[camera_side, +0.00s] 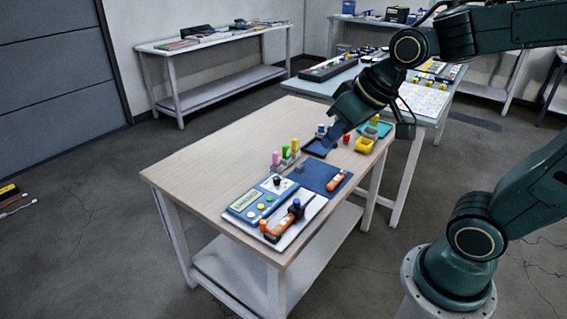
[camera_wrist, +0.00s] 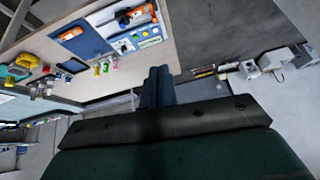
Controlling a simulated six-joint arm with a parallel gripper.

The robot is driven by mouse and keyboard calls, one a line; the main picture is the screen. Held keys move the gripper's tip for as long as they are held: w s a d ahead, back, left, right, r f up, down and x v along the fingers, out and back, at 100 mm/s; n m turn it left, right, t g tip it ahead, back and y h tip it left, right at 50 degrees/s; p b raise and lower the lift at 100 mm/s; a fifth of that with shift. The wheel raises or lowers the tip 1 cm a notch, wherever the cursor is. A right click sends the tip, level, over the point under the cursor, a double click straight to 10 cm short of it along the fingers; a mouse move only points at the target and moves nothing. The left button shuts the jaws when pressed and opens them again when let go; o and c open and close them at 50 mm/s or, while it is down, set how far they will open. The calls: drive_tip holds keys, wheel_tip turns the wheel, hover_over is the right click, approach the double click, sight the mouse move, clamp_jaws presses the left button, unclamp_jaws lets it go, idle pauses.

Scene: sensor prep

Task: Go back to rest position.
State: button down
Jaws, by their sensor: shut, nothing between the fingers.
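My gripper (camera_side: 338,128) is over the far part of the wooden table (camera_side: 190,165), above the small dark tray area. In the wrist view my gripper (camera_wrist: 157,72) shows its fingers together, with nothing between them. The blue device with a display (camera_side: 256,202) sits on a white board at the table's near end. An orange and black tool (camera_side: 277,228) lies in front of it. A blue mat (camera_side: 318,178) with a smaller orange item (camera_side: 337,181) lies beside it. Whether the fingertips touch anything below is hard to tell in the side view.
Pink, green and yellow-topped vials (camera_side: 285,153) stand mid-table. A dark tray (camera_side: 318,148), a red-topped item (camera_side: 346,138) and a yellow bin (camera_side: 364,145) are near my gripper. A second table (camera_side: 320,88) stands behind. The table's left half is clear.

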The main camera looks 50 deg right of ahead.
drive_tip(key=s+r+n, duration=0.1)
drive_tip(key=s, duration=0.8)
drive_tip(key=shift+s+g, duration=0.25)
drive_tip(key=shift+g, duration=0.05)
